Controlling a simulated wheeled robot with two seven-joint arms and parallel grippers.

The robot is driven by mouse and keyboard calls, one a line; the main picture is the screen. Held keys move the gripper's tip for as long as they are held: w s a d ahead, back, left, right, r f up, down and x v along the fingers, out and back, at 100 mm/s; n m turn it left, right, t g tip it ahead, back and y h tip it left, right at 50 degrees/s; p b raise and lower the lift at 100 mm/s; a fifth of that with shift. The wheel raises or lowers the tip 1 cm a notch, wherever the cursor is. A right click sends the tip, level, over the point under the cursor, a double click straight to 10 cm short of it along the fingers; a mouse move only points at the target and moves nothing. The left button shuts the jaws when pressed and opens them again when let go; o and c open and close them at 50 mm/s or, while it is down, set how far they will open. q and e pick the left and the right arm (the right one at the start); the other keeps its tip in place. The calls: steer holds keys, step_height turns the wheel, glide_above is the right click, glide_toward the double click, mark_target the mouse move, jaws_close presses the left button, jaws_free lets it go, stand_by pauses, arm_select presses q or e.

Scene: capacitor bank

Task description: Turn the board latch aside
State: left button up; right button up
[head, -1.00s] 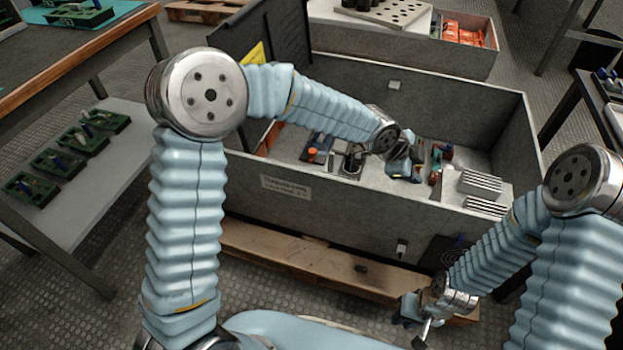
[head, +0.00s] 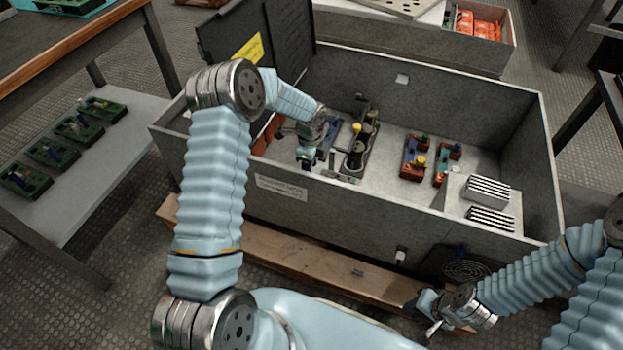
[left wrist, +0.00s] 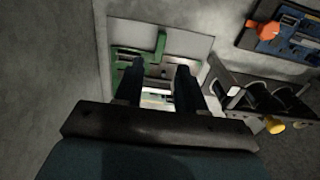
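In the left wrist view, a green piece with an upright arm (left wrist: 160,45) stands on a pale panel (left wrist: 195,43), just beyond my fingertips; it may be the board latch, but I cannot tell for sure. My left gripper (left wrist: 158,72) has its two dark fingers apart, with a pale part showing between them. Whether the fingers touch anything is unclear. In the head view my left gripper (head: 307,160) is low inside the grey box at its left end, hiding the board. My right gripper (head: 430,318) is outside the box at the front right; its fingers are too small to read.
The grey box (head: 380,213) has high walls and a raised dark lid (head: 285,35) at left. Beside my left gripper stand a rack of black cylinders (head: 356,155) and a blue block with an orange knob (left wrist: 278,33). Red blocks (head: 412,160) and finned blocks (head: 487,188) stand further right.

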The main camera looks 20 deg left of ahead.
arm_select(q)
step_height(320, 180, down, 7)
steer(key=shift+c, duration=0.3)
jaws_close()
